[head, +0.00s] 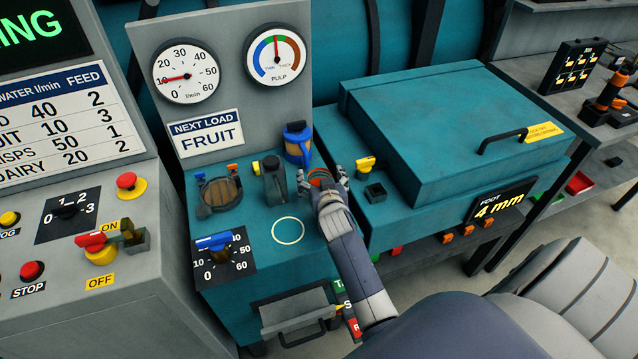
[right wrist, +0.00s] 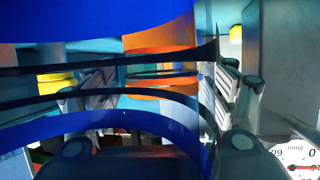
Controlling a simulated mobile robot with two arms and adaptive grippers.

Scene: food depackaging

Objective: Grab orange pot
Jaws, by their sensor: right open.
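The orange pot (head: 320,177) stands on the teal worktop in the head view, mostly hidden by my right gripper (head: 322,184). The fingers are open, one on each side of it. In the right wrist view an orange surface (right wrist: 160,58) shows between the two separated fingers of my right gripper (right wrist: 162,88). Large blue curved bands cross that view in front, so contact between fingers and pot cannot be told. My left gripper is not in view.
A blue jug (head: 298,146) stands just behind the pot. A dark grey bottle (head: 274,181) and a brown round container (head: 218,193) stand to the left. A teal lidded box (head: 440,125) rises on the right. A white ring mark (head: 288,230) lies on bare worktop.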

